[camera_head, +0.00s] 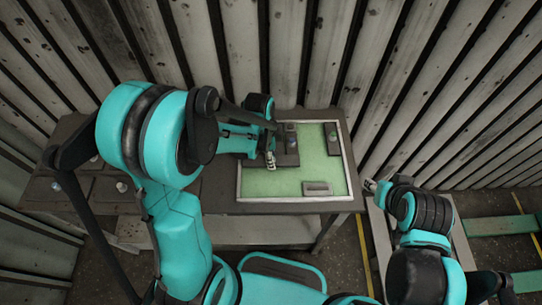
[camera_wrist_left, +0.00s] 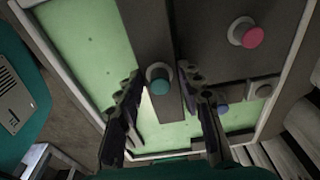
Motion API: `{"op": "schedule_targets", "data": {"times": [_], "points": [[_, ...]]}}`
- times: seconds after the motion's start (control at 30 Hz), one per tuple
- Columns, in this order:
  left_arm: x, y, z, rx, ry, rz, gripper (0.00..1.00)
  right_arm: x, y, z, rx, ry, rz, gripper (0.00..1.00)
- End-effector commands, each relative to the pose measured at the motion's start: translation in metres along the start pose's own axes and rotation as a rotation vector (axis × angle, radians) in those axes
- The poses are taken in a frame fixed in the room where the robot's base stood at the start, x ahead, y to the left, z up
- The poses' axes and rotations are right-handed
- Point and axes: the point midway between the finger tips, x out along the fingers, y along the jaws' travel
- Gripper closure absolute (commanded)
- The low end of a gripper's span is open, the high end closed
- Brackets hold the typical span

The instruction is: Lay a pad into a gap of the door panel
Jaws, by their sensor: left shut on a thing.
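The door panel (camera_head: 300,183) is a green plate with a pale raised frame, lying on the table. Dark grey pads lie on it near its top middle. My left gripper (camera_head: 269,160) is over the panel's left-middle part. In the left wrist view its fingers (camera_wrist_left: 160,88) stand on either side of a dark pad (camera_wrist_left: 150,30) with a teal knob (camera_wrist_left: 159,77), and they are shut on it. The pad's underside is hidden, so I cannot tell whether it touches the panel. My right gripper (camera_head: 370,186) is right of the panel, its fingers too small to read.
A pink knob (camera_wrist_left: 247,33) and a blue knob (camera_wrist_left: 222,107) stand on dark parts beside the held pad. A grey rectangular piece (camera_head: 318,188) lies near the panel's front edge. More dark pads with knobs (camera_head: 121,187) lie on the table at left. A ribbed wall stands behind.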

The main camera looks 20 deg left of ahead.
Motion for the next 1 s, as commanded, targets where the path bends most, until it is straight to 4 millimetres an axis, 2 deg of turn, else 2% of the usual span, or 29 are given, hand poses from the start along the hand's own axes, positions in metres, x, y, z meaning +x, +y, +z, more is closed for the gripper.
{"op": "schedule_targets", "data": {"times": [1.0], "points": [[0.0090,0.0001,0.0011,0.000,0.000,0.000,0.92,0.0081,0.0000,0.0058,0.000,0.000,0.000,0.60]]}}
